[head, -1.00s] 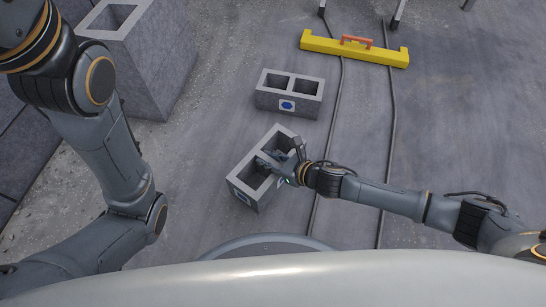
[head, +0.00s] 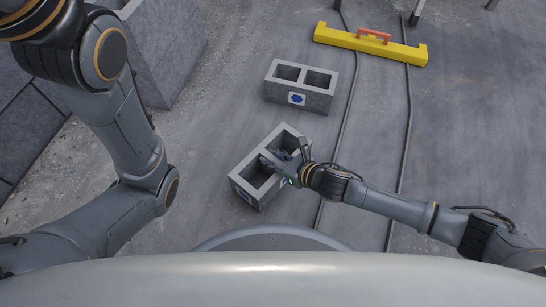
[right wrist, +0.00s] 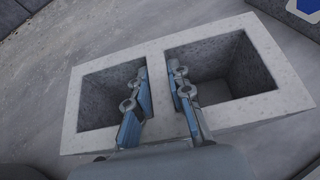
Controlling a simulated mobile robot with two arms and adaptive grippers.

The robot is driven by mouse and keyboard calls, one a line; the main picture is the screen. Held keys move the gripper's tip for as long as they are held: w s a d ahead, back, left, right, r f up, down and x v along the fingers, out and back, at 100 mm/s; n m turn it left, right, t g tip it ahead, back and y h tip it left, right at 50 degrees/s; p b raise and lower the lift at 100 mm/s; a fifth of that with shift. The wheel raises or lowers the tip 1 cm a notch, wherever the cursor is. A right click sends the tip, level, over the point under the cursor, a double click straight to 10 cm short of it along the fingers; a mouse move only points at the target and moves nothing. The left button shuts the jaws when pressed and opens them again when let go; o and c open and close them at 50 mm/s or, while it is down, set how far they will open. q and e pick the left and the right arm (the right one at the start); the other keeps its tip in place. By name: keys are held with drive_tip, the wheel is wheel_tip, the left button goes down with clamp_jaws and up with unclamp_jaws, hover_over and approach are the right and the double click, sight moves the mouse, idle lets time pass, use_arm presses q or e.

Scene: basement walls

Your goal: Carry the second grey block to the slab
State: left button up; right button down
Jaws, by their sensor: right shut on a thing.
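A grey block (head: 240,181) with two square holes is in the lower middle of the head view, a little tilted in the picture. My right gripper (head: 283,160) is shut on its middle web, one finger in each hole. The right wrist view shows the same block (right wrist: 68,127) from above, with my right gripper's fingers (right wrist: 160,97) on both sides of the web. Another grey block (head: 300,99) with a blue mark stands farther back on the floor. My left gripper is out of view; only my left arm shows. I cannot make out the slab.
A yellow bar (head: 345,39) with an orange handle lies at the back. Two dark cables (head: 345,130) run along the floor. A wall of larger grey blocks (head: 165,60) stands at the upper left. The floor at the right is clear.

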drive_tip(key=shift+a+r, duration=0.15)
drive_tip(key=c, duration=1.2)
unclamp_jaws()
drive_tip(key=shift+f, duration=0.25)
